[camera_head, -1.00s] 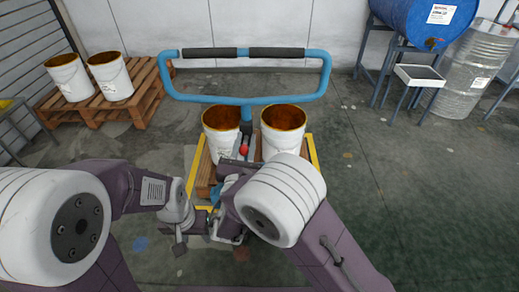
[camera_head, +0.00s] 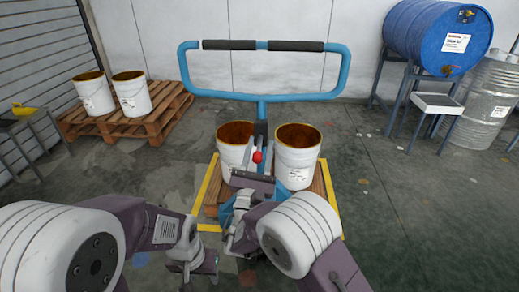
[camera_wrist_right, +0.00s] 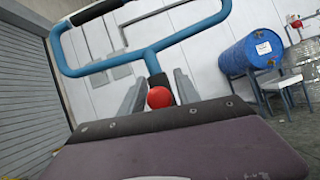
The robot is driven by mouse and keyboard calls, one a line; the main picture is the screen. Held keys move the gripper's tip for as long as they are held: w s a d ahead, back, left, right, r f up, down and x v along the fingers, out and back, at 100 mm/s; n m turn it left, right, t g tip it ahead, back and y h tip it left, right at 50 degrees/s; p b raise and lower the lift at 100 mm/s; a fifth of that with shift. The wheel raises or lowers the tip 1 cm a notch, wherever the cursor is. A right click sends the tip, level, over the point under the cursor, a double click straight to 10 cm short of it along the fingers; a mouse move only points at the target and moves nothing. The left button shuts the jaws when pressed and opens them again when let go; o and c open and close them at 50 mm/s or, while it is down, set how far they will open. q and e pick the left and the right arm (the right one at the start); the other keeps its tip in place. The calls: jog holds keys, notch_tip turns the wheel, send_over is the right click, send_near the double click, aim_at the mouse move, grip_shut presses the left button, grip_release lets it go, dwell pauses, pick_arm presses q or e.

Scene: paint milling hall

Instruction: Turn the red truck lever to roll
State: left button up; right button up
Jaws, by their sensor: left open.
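The lever's red ball knob (camera_head: 257,157) stands at the foot of the blue truck handle (camera_head: 262,98), between the two pails. In the right wrist view the red knob (camera_wrist_right: 159,97) sits between the two grey fingers of my right gripper (camera_wrist_right: 160,88), one finger close on each side. Whether they press on it cannot be told; the lever's lower part is hidden by my wrist. My right gripper (camera_head: 257,153) also shows at the lever in the head view. My left gripper (camera_head: 203,264) is open and empty, low in front of the truck.
Two white pails, the left (camera_head: 233,158) and the right (camera_head: 297,160), stand on the truck's pallet, within yellow floor lines (camera_head: 207,182). A wooden pallet (camera_head: 120,126) with two more pails is back left. A blue drum (camera_head: 425,35) on a stand is back right. Floor on the right is clear.

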jog(key=shift+s, duration=0.1)
jog(key=v, duration=0.9)
jog(key=shift+a+p, duration=0.1)
jog(key=shift+p, duration=0.25)
